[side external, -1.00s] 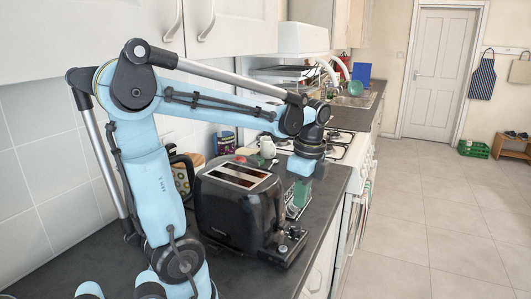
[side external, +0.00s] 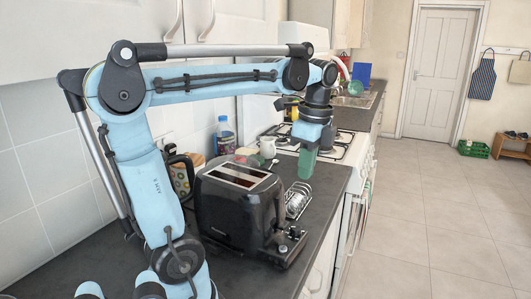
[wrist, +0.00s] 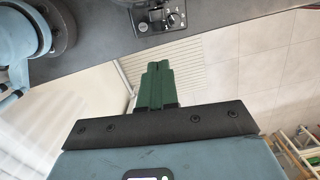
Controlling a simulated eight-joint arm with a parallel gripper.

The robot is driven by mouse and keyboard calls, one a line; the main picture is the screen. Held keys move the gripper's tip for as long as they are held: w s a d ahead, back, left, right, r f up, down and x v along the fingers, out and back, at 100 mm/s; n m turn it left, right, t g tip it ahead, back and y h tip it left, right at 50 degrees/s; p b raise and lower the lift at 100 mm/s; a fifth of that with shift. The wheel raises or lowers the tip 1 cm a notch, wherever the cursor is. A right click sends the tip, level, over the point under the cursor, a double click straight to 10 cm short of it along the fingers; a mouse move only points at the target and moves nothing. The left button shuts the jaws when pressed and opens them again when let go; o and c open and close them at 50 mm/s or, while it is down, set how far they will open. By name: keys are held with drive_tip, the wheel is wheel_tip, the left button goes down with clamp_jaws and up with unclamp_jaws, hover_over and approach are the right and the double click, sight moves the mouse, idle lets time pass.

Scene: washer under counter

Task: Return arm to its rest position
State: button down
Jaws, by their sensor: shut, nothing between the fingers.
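My light blue arm reaches over the counter in the side external view. My gripper (side external: 307,164) has green fingers that point down, and it hangs in the air above the counter, behind and right of the black toaster (side external: 240,207). In the wrist view the green fingers (wrist: 157,85) are together with nothing between them. The toaster has a lever side with a knob at its right end.
A metal toast rack (side external: 297,200) stands right of the toaster. A white jug (side external: 268,147), a bottle (side external: 225,135) and jars are behind it. The gas hob (side external: 345,140) lies beyond. The wall cabinets hang above left.

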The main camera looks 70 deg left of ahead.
drive_tip(key=d+f+n+t+h, duration=0.1)
drive_tip(key=d+f+n+t, duration=0.7)
drive_tip(key=d, duration=0.4)
drive_tip(key=shift+w+f+n, duration=0.15)
drive_tip(key=shift+f+n, duration=0.3)
drive_tip(key=shift+n, duration=0.65)
drive_tip(key=shift+a, duration=0.1)
idle(5.6)
